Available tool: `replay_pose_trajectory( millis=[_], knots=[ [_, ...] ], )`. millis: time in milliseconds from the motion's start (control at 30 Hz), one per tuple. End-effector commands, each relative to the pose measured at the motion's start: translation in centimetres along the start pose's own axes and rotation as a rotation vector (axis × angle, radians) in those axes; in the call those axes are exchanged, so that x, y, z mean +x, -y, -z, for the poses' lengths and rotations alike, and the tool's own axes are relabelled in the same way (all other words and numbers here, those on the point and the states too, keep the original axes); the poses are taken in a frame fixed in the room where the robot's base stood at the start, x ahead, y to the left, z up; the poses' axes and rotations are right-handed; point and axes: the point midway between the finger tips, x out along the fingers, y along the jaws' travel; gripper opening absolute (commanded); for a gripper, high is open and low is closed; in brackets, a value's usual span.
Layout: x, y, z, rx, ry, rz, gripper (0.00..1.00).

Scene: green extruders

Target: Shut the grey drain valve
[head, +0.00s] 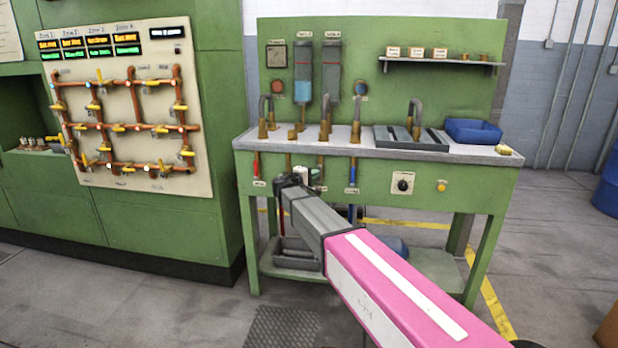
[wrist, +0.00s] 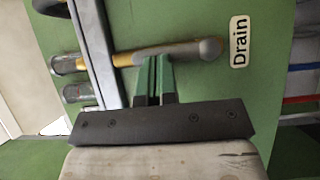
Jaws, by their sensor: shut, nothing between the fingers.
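The grey drain valve lever (wrist: 185,51) shows in the wrist view as a rounded grey handle on a brass fitting (wrist: 67,64). It lies roughly in line with that fitting and points toward the white "Drain" label (wrist: 239,41). My gripper (wrist: 155,62) is shut and empty, its green fingertips right beside the lever's long side. I cannot tell whether they touch it. In the head view my gripper (head: 312,178) is at the front panel of the green bench, and my arm and gripper mostly hide the grey lever there.
A red-handled valve (head: 256,166) is to the left on the bench front and a blue-handled valve (head: 353,174) to the right. The grey bench top (head: 468,152) overhangs above. A blue bin (head: 473,131) stands on it. A valve board (head: 130,115) is at the left.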

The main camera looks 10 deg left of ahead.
Motion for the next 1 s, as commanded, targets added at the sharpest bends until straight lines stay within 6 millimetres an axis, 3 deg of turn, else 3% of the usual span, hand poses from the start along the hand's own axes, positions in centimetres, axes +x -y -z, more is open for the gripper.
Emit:
replay_pose_trajectory(
  millis=[1000],
  knots=[
    [0.39,-0.22,-0.48,0.087,0.001,0.057,0.00]
  ],
)
